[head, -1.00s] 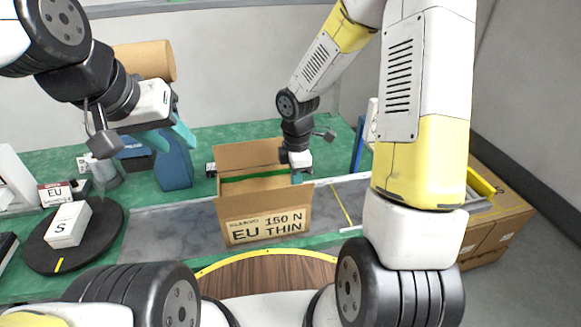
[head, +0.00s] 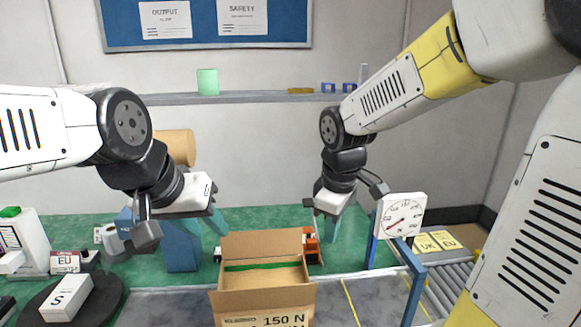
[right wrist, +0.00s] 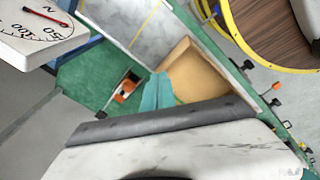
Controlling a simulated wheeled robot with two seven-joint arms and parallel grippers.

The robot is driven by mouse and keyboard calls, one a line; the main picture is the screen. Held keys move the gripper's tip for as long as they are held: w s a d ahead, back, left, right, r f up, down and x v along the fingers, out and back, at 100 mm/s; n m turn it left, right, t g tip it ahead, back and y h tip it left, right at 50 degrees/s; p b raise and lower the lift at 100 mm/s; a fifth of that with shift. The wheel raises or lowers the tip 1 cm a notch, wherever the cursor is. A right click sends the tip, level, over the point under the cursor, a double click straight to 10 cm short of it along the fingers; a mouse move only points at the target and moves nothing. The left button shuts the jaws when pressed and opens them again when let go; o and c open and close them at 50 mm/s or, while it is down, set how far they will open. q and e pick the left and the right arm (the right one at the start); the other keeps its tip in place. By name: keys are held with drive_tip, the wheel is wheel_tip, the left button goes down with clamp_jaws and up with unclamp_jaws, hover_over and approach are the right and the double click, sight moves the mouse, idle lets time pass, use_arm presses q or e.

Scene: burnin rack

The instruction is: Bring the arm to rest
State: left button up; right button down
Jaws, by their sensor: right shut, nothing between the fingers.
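My right gripper (head: 328,228) hangs with its teal fingers together and empty, to the right of and above an open cardboard box. Its fingers also show close together in the right wrist view (right wrist: 158,92). My left gripper (head: 204,226) is open and empty, its two teal fingers apart, up and to the left of the box. The cardboard box (head: 262,300) stands on the grey work strip with its flaps up and "150 N" printed on its front. Its lower front is cut off by the picture edge.
A white dial gauge (head: 403,216) stands on a blue frame (head: 414,290) right of my right gripper. A white box marked S (head: 66,298) lies on a dark round turntable (head: 110,296) at left. A shelf (head: 240,97) runs along the back wall.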

drive_tip(key=s+d+r+m+t+y, duration=0.1)
drive_tip(key=s+d+r+m+t, duration=0.3)
drive_tip(key=s+r+m, duration=0.3)
drive_tip(key=s+d+m, duration=0.1)
drive_tip(key=s+m, duration=0.1)
drive_tip(key=m, duration=0.2)
drive_tip(key=shift+s+r+y, duration=0.2)
drive_tip(key=shift+r+y, duration=0.2)
